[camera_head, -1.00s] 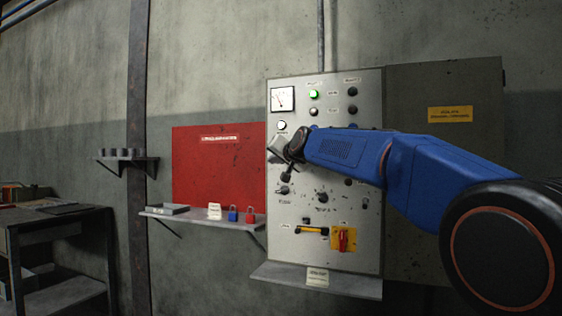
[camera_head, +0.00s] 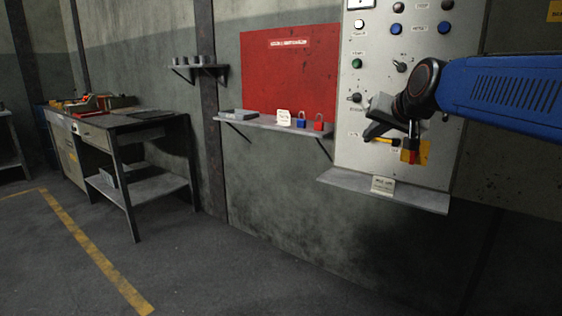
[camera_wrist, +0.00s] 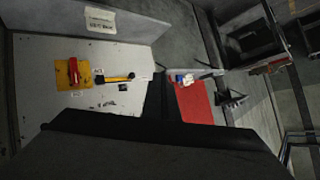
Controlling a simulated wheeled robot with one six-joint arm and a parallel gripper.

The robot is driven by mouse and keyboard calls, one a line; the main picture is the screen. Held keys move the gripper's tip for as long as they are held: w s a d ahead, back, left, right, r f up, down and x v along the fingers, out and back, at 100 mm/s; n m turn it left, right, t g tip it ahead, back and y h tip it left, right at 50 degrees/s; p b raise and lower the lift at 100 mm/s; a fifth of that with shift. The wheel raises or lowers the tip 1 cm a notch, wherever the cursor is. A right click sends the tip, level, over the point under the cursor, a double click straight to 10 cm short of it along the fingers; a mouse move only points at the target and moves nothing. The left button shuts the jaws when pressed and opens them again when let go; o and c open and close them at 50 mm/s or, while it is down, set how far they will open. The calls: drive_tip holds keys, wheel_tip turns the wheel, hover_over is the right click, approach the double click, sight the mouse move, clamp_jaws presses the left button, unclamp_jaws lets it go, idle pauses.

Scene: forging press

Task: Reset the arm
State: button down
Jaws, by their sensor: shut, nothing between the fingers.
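My gripper (camera_head: 376,122) is shut and empty in the head view. It hangs in front of the lower part of the grey control panel (camera_head: 368,70), and I cannot tell the exact gap to it. It partly hides the yellow-handled lever (camera_head: 381,139) and the red switch (camera_head: 409,156) on its yellow plate (camera_head: 424,150). In the wrist view, the red switch (camera_wrist: 73,71) and the yellow-handled lever (camera_wrist: 113,78) show clear of the fingers. A dark part of my gripper fills the bottom of that view.
A ledge (camera_head: 335,181) with a label juts out below the panel. A shelf (camera_head: 255,123) holds a blue padlock (camera_head: 301,119) and a red padlock (camera_head: 318,122) under a red board (camera_head: 285,75). A workbench (camera_head: 150,127) stands at the left. The floor before it is clear.

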drive_tip(key=s+d+f+n+g+h, duration=0.1)
drive_tip(key=s+d+f+g, duration=0.1)
drive_tip(key=s+f, duration=1.3)
drive_tip(key=s+d+f+n+g+h, duration=0.1)
drive_tip(key=s+d+f+g, duration=0.2)
drive_tip(key=s+f, duration=1.2)
drive_tip(key=s+g, duration=0.1)
drive_tip(key=s, duration=0.2)
drive_tip(key=shift+s+n+g, duration=0.2)
drive_tip(key=shift+n+g, duration=0.1)
drive_tip(key=shift+n, duration=0.1)
